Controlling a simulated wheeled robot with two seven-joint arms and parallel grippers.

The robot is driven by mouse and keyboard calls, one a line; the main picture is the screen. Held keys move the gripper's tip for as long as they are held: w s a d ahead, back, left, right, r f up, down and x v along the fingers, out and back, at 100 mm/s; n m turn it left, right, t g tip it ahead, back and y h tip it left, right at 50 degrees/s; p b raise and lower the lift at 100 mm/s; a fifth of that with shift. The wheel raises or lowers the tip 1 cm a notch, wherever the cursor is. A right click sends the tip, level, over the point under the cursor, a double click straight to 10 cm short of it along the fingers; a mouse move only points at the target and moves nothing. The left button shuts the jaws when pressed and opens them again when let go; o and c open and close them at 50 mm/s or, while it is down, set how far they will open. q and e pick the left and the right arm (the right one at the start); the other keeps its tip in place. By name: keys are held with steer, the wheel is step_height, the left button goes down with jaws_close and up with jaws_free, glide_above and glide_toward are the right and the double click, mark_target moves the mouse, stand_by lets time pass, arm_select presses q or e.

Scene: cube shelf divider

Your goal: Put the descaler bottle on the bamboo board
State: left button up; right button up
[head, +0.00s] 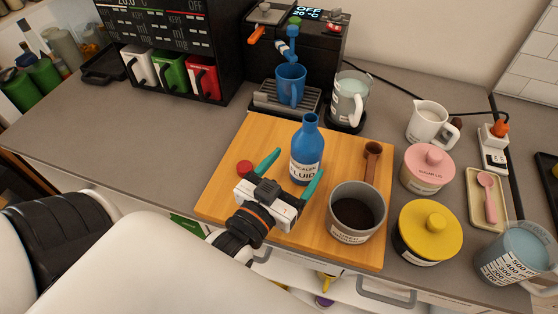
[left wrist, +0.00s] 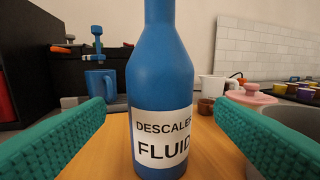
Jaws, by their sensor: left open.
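The blue descaler bottle (head: 308,145) stands upright on the bamboo board (head: 222,190). In the left wrist view the bottle (left wrist: 158,90) fills the middle, with its label facing me. My left gripper (head: 292,172) is open, its teal fingers on either side of the bottle, with a visible gap to each finger in the left wrist view (left wrist: 155,125). The bottle's cap end is cut off in that view. My right gripper is not in view.
On the board are a grey container of dark grounds (head: 357,212), a brown scoop (head: 371,160) and a red cap (head: 244,167). Behind stands a coffee machine with a blue mug (head: 290,84). Pink-lidded (head: 427,168) and yellow-lidded (head: 430,230) jars stand right of the board.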

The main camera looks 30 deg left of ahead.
arm_select(q)
steer(key=shift+s+r+p, duration=0.1)
steer(key=shift+s+p, duration=0.5)
steer(key=shift+s, duration=1.8)
